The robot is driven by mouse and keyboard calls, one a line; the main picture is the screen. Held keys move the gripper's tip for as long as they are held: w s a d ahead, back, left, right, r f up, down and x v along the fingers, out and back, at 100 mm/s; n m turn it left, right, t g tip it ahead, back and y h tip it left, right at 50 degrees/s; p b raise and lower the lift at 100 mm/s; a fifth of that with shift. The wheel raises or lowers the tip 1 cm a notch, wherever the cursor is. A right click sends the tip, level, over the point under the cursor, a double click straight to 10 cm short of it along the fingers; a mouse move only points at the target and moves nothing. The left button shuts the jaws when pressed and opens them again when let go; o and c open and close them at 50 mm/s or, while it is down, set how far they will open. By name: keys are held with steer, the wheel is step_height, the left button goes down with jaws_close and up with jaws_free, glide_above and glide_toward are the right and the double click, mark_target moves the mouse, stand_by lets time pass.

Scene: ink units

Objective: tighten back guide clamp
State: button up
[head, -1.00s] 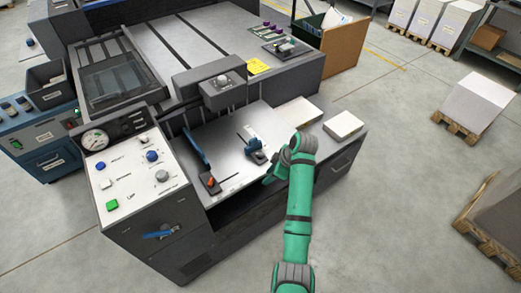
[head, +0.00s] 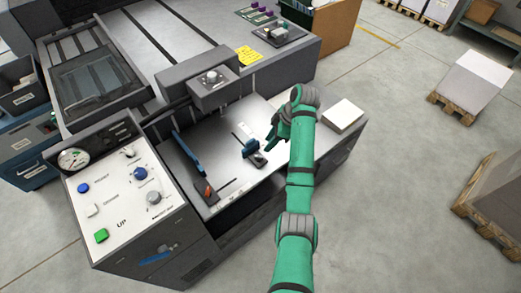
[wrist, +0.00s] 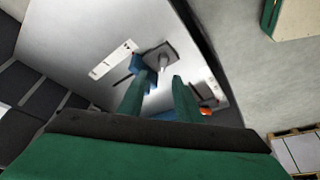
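On the bare metal table (head: 225,165) of the machine, a blue guide with a dark clamp part (head: 252,150) sits by a slot, and I take it as the back guide. In the wrist view a blue block (wrist: 143,76) and a grey knob or lever on a dark plate (wrist: 164,58) lie just beyond my fingertips. My gripper (head: 269,139) hangs beside this guide on its right. In the wrist view my gripper (wrist: 160,90) shows two fingers apart with nothing between them. Contact with the clamp cannot be told.
A long blue side guide (head: 187,150) with an orange-red lever (head: 208,190) stands at the table's left. A control panel (head: 118,195) is further left, and a grey housing with a knob (head: 211,80) rises behind. A paper stack (head: 343,115) lies on the right.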

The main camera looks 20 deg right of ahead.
mark_target(259, 156)
steer(key=x, duration=0.8)
steer(key=shift+s+a, duration=0.25)
steer(key=shift+s, duration=0.05)
steer(key=shift+w+a+f, duration=0.1)
steer(key=shift+w+f, duration=0.05)
steer(key=shift+f, duration=0.35)
jaws_close()
